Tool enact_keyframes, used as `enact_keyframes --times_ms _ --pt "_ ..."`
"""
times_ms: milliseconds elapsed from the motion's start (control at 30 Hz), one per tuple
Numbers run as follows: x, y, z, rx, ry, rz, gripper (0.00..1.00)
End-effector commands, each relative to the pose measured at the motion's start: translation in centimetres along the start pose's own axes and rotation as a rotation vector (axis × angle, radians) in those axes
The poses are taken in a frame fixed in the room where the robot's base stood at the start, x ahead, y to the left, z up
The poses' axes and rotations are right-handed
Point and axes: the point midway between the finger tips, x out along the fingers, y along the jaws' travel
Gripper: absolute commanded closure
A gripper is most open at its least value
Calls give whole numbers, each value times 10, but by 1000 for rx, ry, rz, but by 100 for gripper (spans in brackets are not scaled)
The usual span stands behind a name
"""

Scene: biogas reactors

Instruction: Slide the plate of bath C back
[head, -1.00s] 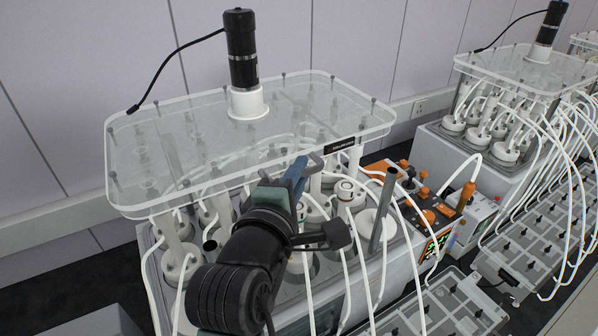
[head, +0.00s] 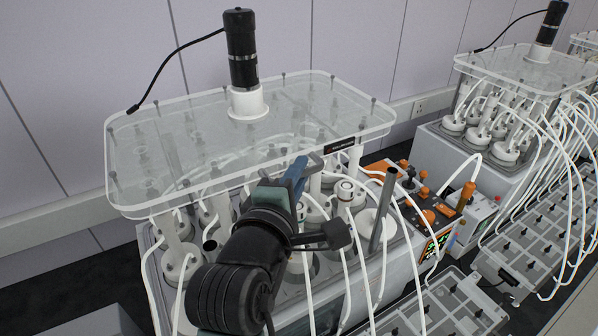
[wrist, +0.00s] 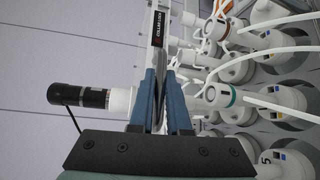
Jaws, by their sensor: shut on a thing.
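The clear plate (head: 215,150) lies level above the near bath (head: 155,265), with a black motor (head: 242,50) on a white collar standing on it. In the wrist view the plate (wrist: 155,28) shows edge-on, a thin sheet with a dark label. My gripper (head: 303,165) is at the plate's front edge. In the wrist view its two blue fingers (wrist: 163,95) lie on either side of the plate's edge, shut on it. The fingertips are partly hidden by the arm in the head view. I cannot read a bath letter.
White-capped reactor bottles (head: 347,190) with white tubes crowd under and in front of the plate. A metal rod (head: 383,210) stands to the right of my gripper. An orange-topped control unit (head: 432,215) is farther right. A second bath with its own plate (head: 525,68) stands behind right. The wall is behind.

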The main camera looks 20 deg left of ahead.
Motion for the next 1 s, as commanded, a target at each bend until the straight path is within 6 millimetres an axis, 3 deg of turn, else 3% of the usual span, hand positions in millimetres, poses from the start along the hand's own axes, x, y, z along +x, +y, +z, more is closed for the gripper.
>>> enact_keyframes --times_ms 367,700,1000 --pt "0 -1 -1 0 1 -3 100" --pt "29 8 -28 1 1 -2 100" --pt "32 9 -32 0 1 -1 100"
